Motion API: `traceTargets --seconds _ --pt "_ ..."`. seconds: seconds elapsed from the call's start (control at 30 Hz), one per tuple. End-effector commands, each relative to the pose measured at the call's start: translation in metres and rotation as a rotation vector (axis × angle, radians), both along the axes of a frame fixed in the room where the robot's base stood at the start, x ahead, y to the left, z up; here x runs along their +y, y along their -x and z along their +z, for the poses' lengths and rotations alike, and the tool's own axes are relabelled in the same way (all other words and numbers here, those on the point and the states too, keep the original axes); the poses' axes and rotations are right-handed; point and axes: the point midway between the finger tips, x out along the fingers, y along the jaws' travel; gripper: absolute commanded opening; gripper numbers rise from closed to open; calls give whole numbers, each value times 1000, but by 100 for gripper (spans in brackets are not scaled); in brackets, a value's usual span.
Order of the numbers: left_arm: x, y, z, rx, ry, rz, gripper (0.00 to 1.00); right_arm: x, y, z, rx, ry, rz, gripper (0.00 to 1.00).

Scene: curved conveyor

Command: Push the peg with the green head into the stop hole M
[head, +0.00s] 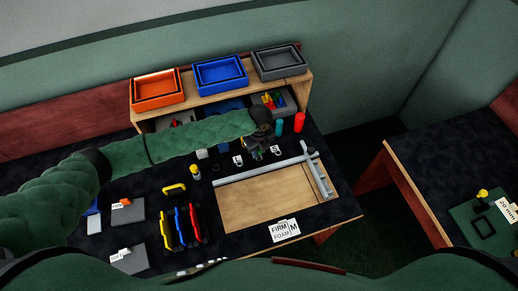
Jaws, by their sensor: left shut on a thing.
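My left gripper (260,148) reaches in from the left, dark and pointing down, above the table just behind the wooden board. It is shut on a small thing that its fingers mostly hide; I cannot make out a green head. A grey stop bar (322,182) runs along the right end of the board (262,204), and a long grey rail (255,171) lies along its back. The holes in the bar are too small to tell which is M. A white card (284,231) in front of the board reads FIRM, FOAM and M. My right gripper is not in view.
A wooden shelf with orange (157,104), blue (220,87) and grey (279,75) trays stands behind. Red (299,122) and teal (279,127) cylinders stand near the gripper. Yellow, blue and red-handled tools (181,226) lie left of the board. The board's top is clear.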

Motion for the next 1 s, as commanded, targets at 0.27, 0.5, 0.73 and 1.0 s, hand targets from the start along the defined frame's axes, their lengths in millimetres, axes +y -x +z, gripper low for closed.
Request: traceTargets --seconds 0.27,0.5,0.73,1.0 --pt "0 0 -6 0 0 0 2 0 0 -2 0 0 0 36" --pt "0 0 -11 -1 1 0 2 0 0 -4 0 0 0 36" --pt "0 0 -15 -1 1 0 2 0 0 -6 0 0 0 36" --pt "0 0 -21 0 0 0 2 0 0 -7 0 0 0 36"
